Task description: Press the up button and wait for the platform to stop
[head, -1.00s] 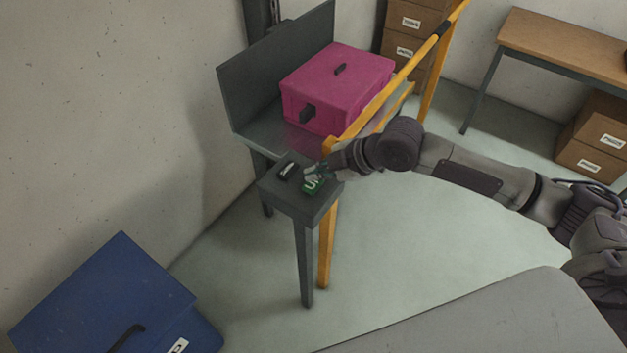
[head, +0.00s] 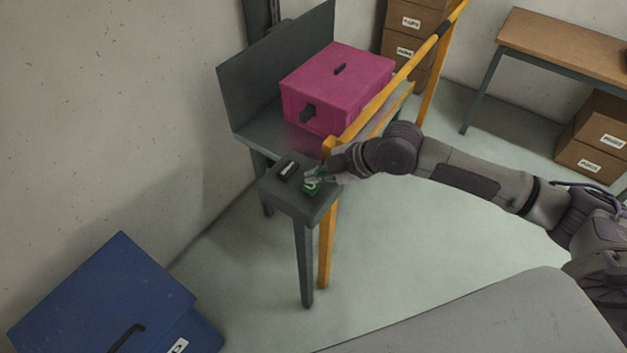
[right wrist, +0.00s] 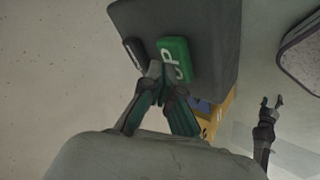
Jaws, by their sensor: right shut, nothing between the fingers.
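The green up button (head: 311,189) is on top of a dark grey pedestal (head: 303,206). In the right wrist view the button (right wrist: 176,56) shows white letters. My right gripper (head: 312,177) is shut and empty. Its fingertips (right wrist: 161,84) are at the near edge of the button and partly cover it; they look to be touching it. The grey platform (head: 262,132) behind the pedestal carries a pink box (head: 335,85). My left gripper (right wrist: 271,103) shows small at the right of the right wrist view, its fingers apart.
A black button (head: 288,170) sits beside the green one. A yellow rail (head: 372,106) runs along the platform's right side. A blue box (head: 105,290) is at lower left. A brown table (head: 565,45) and cardboard boxes (head: 598,135) stand at right. The floor between is clear.

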